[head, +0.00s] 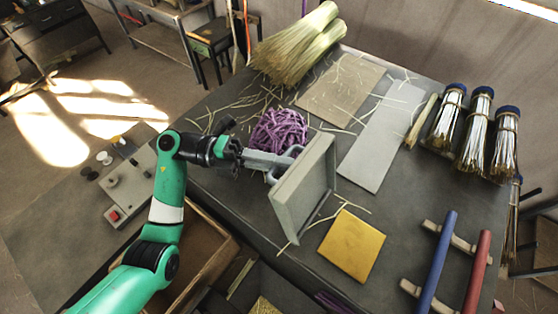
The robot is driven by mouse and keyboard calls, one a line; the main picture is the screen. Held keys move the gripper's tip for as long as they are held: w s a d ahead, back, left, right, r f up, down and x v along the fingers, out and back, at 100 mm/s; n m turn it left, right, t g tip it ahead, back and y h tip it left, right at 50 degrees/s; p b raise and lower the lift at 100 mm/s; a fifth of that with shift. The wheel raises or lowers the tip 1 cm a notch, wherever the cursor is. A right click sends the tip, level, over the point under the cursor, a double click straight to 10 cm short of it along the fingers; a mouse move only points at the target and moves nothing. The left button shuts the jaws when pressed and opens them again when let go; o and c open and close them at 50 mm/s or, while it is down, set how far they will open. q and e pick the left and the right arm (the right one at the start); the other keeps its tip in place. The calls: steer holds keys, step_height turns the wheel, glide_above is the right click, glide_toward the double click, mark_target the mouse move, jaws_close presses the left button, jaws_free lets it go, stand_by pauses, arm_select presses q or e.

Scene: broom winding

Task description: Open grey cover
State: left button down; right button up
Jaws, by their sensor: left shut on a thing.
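My left gripper (285,160) reaches in from the left and is shut at the cover's left side, on a grey handle. The gripper's fingertips are partly hidden by the cover's edge. My right gripper is not in view.
Purple strands (278,131) lie in a pile just behind my left gripper. A yellow square plate (351,245) lies right of the cover. A grey flat plate (382,135) and a brown board (341,88) lie behind.

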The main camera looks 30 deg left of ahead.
mark_target(296, 169)
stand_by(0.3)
arm_select(q)
steer(key=shift+d+r+p, duration=0.1)
steer(key=shift+r+p, duration=0.1)
steer(key=shift+p, duration=0.1)
steer(key=d+p, duration=0.1)
steer(key=d+r+y+p, duration=0.1)
steer(key=d+p, duration=0.1)
steer(key=shift+s+r+m, duration=0.25)
steer(key=shift+r+m, duration=0.05)
steer(key=shift+d, duration=0.25)
steer(key=shift+f, duration=0.15)
